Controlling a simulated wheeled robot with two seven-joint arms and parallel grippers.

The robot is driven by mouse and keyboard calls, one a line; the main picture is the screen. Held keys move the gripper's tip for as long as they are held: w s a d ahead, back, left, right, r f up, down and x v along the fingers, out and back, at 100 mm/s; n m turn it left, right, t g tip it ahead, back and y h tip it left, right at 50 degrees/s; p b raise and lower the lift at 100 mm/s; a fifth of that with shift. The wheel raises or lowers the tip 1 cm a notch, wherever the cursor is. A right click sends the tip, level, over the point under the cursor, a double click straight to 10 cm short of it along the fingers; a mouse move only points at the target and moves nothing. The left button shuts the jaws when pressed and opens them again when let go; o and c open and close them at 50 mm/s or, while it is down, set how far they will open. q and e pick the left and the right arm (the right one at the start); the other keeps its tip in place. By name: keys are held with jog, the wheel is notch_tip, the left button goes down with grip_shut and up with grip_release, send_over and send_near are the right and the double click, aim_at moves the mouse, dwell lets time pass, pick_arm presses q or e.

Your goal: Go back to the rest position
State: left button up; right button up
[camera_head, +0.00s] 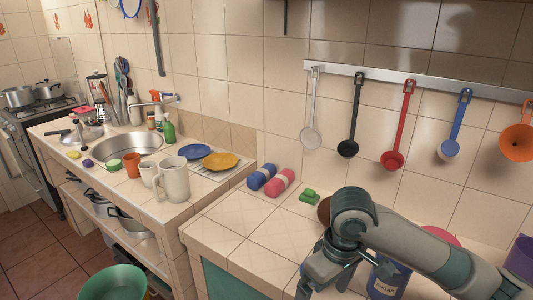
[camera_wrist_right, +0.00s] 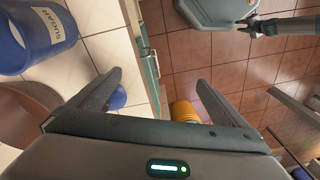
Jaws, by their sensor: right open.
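My right arm comes in from the right in the head view, over the near counter. Its gripper (camera_head: 322,287) points down by the counter's front edge. In the right wrist view the two fingers of this gripper (camera_wrist_right: 159,80) are spread wide with nothing between them. Below them are the counter edge and the brown tiled floor.
A blue sugar canister (camera_wrist_right: 35,40) and a brown bowl (camera_wrist_right: 22,108) stand close to my right gripper. A green sponge (camera_head: 309,197) and rolled blue (camera_head: 261,177) and pink (camera_head: 280,182) cloths lie behind. Ladles hang above. The counter's front left is clear.

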jog(key=s+a+f+m+t+y, duration=0.1)
jog(key=s+a+f+y, duration=0.15)
jog(key=f, duration=0.45)
jog(key=s+a+f+t+y, duration=0.1)
jog(key=s+a+f+y, duration=0.1)
jog(key=s+a+f, duration=0.3)
jog(key=s+d+f+m+t+h, duration=0.1)
jog(key=s+d+f+m+h, duration=0.15)
jog(key=s+d+f, duration=0.5)
jog(key=s+d+f+m+h, duration=0.2)
jog(key=s+d+f+h, duration=0.15)
jog(key=s+d, duration=0.65)
notch_tip(320, 180, down, 28)
jog(key=s+d+f+g, duration=0.1)
jog(key=s+d+f, duration=0.1)
jog(key=s+f, duration=0.6)
jog(key=s+d+f+g, duration=0.1)
jog(key=s+f, duration=0.8)
jog(key=f, duration=0.1)
jog(key=shift+s+d+f+n, duration=0.25)
jog(key=shift+d+n, duration=0.1)
jog(key=shift+d, duration=0.05)
